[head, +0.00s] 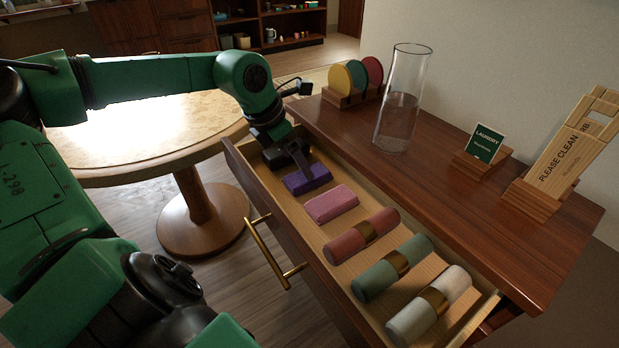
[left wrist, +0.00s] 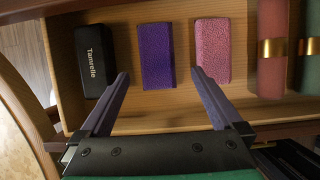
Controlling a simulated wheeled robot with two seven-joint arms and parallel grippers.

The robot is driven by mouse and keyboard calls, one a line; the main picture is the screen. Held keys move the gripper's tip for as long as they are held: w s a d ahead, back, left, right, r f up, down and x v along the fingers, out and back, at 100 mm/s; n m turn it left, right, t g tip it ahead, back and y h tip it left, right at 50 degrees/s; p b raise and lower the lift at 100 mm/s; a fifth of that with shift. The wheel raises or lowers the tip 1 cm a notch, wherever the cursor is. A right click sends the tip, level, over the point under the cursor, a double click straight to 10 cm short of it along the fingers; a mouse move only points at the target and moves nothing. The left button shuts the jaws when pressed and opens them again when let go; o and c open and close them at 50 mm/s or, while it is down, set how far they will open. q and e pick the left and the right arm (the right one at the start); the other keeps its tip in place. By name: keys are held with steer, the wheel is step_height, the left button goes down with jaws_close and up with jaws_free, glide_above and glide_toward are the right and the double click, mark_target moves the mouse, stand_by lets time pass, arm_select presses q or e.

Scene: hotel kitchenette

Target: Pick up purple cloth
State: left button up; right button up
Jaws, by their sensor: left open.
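The purple cloth (head: 296,186) is a folded block lying flat in the open drawer. It also shows in the left wrist view (left wrist: 157,55). My left gripper (head: 312,160) is over the drawer at the purple cloth, pointing down, and partly covers it in the head view. In the left wrist view the open gripper (left wrist: 161,73) has its fingertips on either side of the cloth's near end, with nothing held. I cannot tell whether a finger touches it. My right gripper is not in view.
A pink cloth (head: 331,204) lies right of the purple one, then red (head: 361,236), green (head: 393,267) and white rolls (head: 429,306). A black box (left wrist: 91,60) is on the left. A glass vase (head: 401,98) stands on the cabinet top.

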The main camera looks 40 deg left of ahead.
arm_select(q)
steer(key=x, duration=0.7)
steer(key=shift+w+a+r+b, duration=0.15)
steer(key=shift+w+b, duration=0.15)
steer(key=shift+b, duration=0.1)
steer(key=shift+r, duration=0.1)
steer(key=shift+s, duration=0.1)
steer(key=c, duration=1.3)
